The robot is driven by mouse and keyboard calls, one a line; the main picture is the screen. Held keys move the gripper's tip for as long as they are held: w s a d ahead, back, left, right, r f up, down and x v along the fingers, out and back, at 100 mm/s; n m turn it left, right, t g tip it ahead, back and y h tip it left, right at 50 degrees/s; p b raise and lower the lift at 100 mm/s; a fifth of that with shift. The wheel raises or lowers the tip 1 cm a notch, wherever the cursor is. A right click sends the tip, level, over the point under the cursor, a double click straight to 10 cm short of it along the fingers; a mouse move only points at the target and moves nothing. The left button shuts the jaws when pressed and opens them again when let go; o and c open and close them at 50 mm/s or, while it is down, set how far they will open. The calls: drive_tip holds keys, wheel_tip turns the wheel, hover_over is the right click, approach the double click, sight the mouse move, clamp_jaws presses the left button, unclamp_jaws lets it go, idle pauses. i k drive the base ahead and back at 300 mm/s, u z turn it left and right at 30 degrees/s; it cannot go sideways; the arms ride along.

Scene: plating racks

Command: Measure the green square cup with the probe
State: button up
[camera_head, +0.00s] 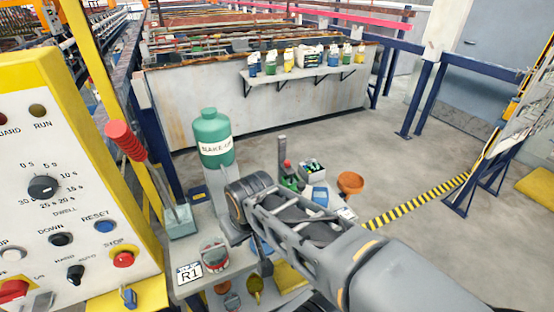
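A pale green square cup (181,223) stands at the left of the grey bench, beside the control panel. A long tool with a red ribbed handle (124,140) and a thin metal shaft leans up and left from it; I cannot tell whether this is the probe. A small dark green item with a red top (288,172) stands behind my arm, partly hidden. My arm reaches from the lower right over the bench. My gripper (264,262) seems to hang below the wrist, mostly hidden, so its fingers and any held thing cannot be made out.
A green bottle (214,138) stands tall behind the wrist. A red-and-white round item (214,257) and an R1 label sit at the front.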

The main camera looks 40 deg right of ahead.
sight(286, 166)
drive_tip(key=u, duration=1.95)
drive_tip(key=k, duration=1.35)
drive_tip(key=z, duration=1.65)
drive_tip(key=i, duration=0.5)
drive_tip(key=z, duration=0.05)
